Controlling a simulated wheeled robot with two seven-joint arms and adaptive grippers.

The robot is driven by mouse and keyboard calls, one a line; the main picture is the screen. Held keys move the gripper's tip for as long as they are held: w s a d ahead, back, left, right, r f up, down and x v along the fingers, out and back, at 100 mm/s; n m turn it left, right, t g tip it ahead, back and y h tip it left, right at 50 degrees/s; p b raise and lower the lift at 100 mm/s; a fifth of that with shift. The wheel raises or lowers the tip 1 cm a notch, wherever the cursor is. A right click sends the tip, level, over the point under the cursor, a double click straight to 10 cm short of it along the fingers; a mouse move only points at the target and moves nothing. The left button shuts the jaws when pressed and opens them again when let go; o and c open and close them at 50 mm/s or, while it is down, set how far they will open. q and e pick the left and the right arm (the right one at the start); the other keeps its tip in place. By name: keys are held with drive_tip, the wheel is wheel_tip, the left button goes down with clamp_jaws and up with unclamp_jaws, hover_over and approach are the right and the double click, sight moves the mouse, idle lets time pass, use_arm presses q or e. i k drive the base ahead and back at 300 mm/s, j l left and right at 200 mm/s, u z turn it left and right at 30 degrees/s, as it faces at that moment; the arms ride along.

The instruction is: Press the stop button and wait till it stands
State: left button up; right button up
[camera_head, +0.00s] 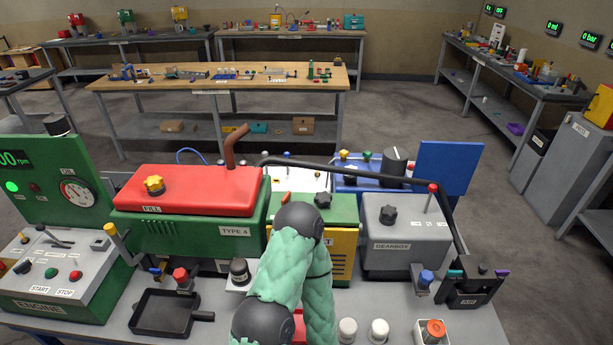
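The engine control box (50,305) stands at the left of the bench, with START and STOP labels on its sloped top. The red stop button (75,275) is above the STOP label and looks uncovered. Behind the box, a green panel (95,150) carries a cut-off display (14,159) ending in "00 rpm", a lit green lamp (11,187) and a round dial (77,193). One of my arms, in a green sleeve with black joints, rises at the bottom middle and bends down again, well right of the button. I see no fingertips of either gripper.
The red and green TYPE 4 machine (190,215) stands right of the panel. The grey gearbox (405,235) is further right, with a black pipe above. A black square pan (163,312) lies between the control box and my arm. Workbenches stand behind.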

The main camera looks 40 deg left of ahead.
sight(74, 275)
drive_tip(key=u, duration=3.1)
